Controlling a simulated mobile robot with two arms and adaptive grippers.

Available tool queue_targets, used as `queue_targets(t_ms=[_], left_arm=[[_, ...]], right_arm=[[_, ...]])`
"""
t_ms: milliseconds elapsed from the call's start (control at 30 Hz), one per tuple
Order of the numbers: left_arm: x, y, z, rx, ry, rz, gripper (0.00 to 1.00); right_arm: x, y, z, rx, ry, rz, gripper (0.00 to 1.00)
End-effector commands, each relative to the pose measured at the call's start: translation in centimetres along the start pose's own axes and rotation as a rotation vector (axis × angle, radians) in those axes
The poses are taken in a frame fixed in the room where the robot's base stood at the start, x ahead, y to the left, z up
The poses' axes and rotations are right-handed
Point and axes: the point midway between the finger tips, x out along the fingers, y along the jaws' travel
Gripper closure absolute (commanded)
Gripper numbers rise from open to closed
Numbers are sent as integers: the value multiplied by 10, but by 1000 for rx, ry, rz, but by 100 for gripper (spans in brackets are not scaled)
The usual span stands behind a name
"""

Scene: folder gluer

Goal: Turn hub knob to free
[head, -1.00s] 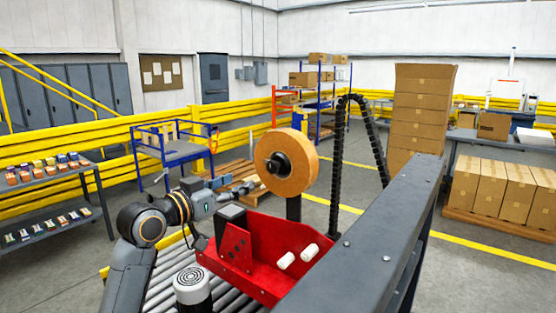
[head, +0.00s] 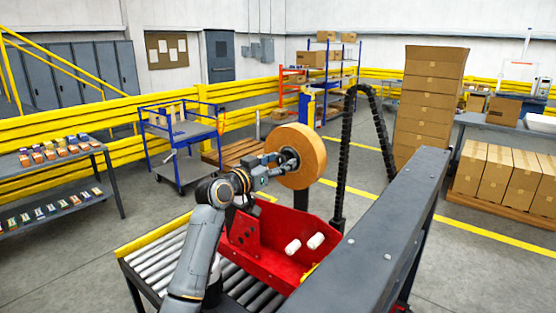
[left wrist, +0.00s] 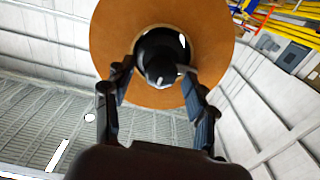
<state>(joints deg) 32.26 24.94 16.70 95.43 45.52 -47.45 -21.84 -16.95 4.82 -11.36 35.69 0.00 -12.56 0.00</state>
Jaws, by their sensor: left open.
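The hub knob (left wrist: 160,68) is a dark piece at the centre of a large tan tape roll (left wrist: 115,45). In the head view the roll (head: 310,155) stands upright above a red machine part, and the hub (head: 288,160) is partly covered by my gripper. My left gripper (head: 277,166) reaches the roll's face from the left. In the left wrist view the left gripper (left wrist: 155,75) is open, with one finger on each side of the knob. Whether the fingers touch it, I cannot tell. My right gripper is not in view.
The red machine part (head: 270,240) with two white rollers sits below the roll. A long grey beam (head: 370,240) runs along its right. A black cable chain (head: 345,150) arches behind. A roller conveyor (head: 150,260) lies at lower left.

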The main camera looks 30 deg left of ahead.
Motion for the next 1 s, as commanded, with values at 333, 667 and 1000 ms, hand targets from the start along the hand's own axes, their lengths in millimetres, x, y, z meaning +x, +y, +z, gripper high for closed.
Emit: queue_targets(t_ms=[333, 667, 1000], left_arm=[[0, 0, 0, -1, 0, 0, 76], [0, 0, 1, 16, 0, 0, 97], [-1, 0, 4, 191, 0, -2, 97]], right_arm=[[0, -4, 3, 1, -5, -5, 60], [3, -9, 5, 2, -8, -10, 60], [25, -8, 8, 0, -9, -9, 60]])
